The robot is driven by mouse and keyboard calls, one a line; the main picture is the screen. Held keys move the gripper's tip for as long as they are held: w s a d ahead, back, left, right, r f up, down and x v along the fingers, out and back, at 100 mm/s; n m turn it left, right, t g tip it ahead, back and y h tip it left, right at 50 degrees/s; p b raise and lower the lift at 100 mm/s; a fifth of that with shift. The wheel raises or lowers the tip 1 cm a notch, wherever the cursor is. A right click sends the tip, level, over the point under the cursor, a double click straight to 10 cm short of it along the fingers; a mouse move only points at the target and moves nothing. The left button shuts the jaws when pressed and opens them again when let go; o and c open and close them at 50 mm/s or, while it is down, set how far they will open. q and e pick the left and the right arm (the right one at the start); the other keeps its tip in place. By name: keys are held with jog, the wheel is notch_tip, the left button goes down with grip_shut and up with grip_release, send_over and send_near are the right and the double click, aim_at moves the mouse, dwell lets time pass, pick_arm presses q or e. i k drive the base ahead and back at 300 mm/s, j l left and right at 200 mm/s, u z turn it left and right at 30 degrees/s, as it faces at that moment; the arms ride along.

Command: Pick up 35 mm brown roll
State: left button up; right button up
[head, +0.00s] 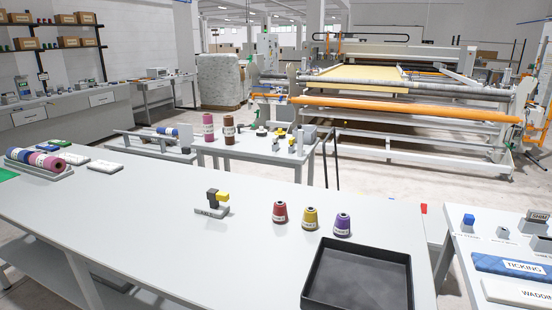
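A brown roll (229,130) stands upright on a smaller grey table (250,150) behind the near table. A pink roll (208,128) of similar size stands upright just to its left, with a small gap between them. Both carry pale labels that are too small to read, so I cannot confirm the 35 mm size. Neither of my grippers is in the head view.
The long grey near table (130,215) lies in front, bearing a black tray (398,258), red (280,212), yellow (310,218) and purple (342,225) cones, and a tray of rolls (62,172). A quilting machine (400,100) stands behind right.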

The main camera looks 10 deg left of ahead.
aim_at(229, 120)
jog(key=i+j+u, duration=0.15)
jog(key=j+u, duration=0.25)
jog(key=i+j+u, duration=0.2)
jog(key=j+u, duration=0.2)
jog(key=i+j+u, duration=0.25)
jog(key=j+u, duration=0.15)
jog(key=i+j+u, duration=1.1)
jog(key=i, duration=0.25)
jog(key=i+u, duration=0.4)
jog(key=i, duration=3.45)
jog(key=i+z, duration=0.25)
jog(key=i, duration=0.3)
jog(key=i+z, duration=0.25)
jog(key=i, duration=0.3)
jog(key=i+j+z, duration=0.2)
jog(key=i, duration=0.35)
jog(key=i+l+z, duration=0.2)
jog(key=i+z, duration=0.25)
jog(key=i+l+z, duration=0.15)
jog(key=z, duration=0.35)
jog(key=i+j+z, duration=0.1)
jog(key=i+z, duration=0.35)
jog(key=i+j+z, duration=0.2)
jog(key=i+z, duration=0.7)
jog(key=i, duration=2.8)
